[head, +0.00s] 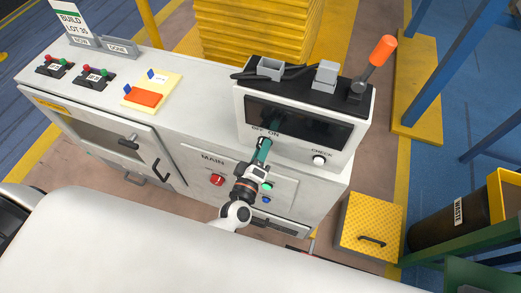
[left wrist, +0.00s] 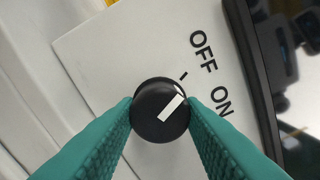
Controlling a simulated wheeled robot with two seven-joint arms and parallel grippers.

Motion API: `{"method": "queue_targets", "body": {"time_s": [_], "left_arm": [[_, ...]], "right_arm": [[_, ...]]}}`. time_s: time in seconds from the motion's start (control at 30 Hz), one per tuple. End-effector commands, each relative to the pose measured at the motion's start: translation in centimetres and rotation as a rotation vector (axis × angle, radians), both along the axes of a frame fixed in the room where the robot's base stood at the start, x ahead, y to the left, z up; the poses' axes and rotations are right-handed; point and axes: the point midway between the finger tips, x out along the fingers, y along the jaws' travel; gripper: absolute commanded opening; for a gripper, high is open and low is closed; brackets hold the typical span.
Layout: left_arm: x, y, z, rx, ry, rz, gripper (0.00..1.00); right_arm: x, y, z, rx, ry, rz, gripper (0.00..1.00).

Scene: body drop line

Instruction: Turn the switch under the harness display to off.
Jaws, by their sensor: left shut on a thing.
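The harness display (head: 298,122) is a dark screen in a white housing on the workbench. Below it are printed OFF and ON labels. In the left wrist view the switch (left wrist: 160,110) is a round black knob with a white pointer bar. The bar slants to the upper right, between the tick by OFF and the word ON, seemingly nearer the tick. My left gripper (left wrist: 160,108) has its teal fingers closed on the knob's two sides. In the head view my left gripper (head: 264,146) reaches the panel and hides the knob. My right gripper is out of view.
A white CHECK button (head: 319,160) sits right of the switch. An orange-handled lever (head: 372,68) stands on top of the housing. A yellow step (head: 369,226) is on the floor at right.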

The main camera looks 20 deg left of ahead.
Motion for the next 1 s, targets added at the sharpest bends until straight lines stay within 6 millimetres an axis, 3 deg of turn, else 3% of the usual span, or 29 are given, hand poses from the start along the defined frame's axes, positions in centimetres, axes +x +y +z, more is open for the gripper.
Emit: {"method": "queue_targets", "body": {"time_s": [0.37, 0.4, 0.53, 0.83, 1.0], "left_arm": [[0.0, 0.1, 0.0, -0.01, 0.0, 0.002, 0.13], [0.0, 0.1, 0.0, -0.01, 0.0, 0.002, 0.39], [0.0, 0.0, 0.0, -0.009, 0.001, 0.001, 0.57], [-0.2, 0.0, 0.0, -0.007, 0.001, 0.0, 0.57], [-2.2, 0.1, -0.3, -0.008, 0.004, 0.001, 0.57]], "right_arm": [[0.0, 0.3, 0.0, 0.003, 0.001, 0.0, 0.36], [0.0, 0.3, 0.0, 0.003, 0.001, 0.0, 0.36], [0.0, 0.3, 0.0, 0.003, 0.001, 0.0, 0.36], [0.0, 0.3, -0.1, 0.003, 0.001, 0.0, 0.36], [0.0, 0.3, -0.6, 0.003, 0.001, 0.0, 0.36]]}}
